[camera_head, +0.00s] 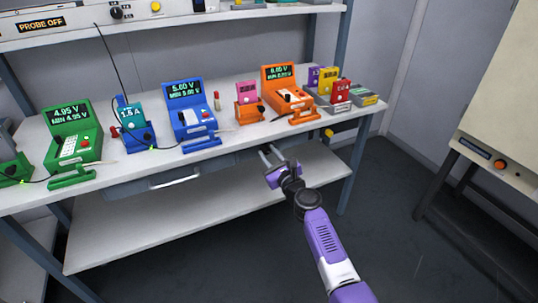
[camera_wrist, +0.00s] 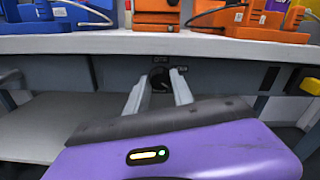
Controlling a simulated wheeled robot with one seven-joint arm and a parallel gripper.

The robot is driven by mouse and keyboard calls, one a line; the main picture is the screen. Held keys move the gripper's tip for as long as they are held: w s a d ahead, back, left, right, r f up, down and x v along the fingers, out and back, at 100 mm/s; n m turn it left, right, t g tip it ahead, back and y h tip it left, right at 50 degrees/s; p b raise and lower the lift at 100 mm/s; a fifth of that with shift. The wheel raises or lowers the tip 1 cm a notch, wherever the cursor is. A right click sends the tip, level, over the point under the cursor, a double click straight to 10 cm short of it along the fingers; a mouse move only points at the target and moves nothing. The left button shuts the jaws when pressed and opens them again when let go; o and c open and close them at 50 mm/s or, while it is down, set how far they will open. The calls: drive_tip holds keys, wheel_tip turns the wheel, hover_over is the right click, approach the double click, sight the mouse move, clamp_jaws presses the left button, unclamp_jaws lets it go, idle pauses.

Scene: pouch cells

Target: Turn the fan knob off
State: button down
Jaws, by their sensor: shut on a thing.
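The fan knob (camera_wrist: 159,78) is a dark round knob on the grey front panel under the table edge, in the middle of the wrist view. A small label, too small to read, sits just above it. My gripper (camera_wrist: 160,84) has its two pale fingers on either side of the knob, shut on it. In the head view my gripper (camera_head: 268,155) reaches the panel under the front edge of the bench. The knob cannot be made out there, and its pointer direction is not clear in the wrist view.
The white bench (camera_head: 225,140) carries green, blue and orange meters and several pouch cells above the panel. A drawer handle (camera_head: 175,178) is left of my gripper. A yellow knob-like part (camera_head: 328,132) is to the right. A lower shelf (camera_head: 190,215) is empty.

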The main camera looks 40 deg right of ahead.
drive_tip(key=shift+n, duration=0.4)
drive_tip(key=n+b, duration=0.1)
drive_tip(key=n, duration=0.2)
drive_tip(key=shift+f, duration=0.1)
drive_tip(key=n+b, duration=0.2)
drive_tip(key=n, duration=0.1)
drive_tip(key=shift+n, duration=0.4)
drive_tip(key=n+b, duration=0.1)
drive_tip(key=n, duration=0.2)
drive_tip(key=shift+a+n, duration=0.1)
drive_tip(key=shift+n, duration=0.2)
drive_tip(key=n+b, duration=0.2)
drive_tip(key=n, duration=0.1)
drive_tip(key=shift+f+n, duration=0.1)
drive_tip(key=shift+n, duration=0.2)
drive_tip(key=n+b, duration=0.3)
drive_tip(key=n, duration=0.2)
drive_tip(key=shift+f, duration=0.1)
drive_tip(key=shift+n+b, duration=1.25)
drive_tip(key=shift+n, duration=0.75)
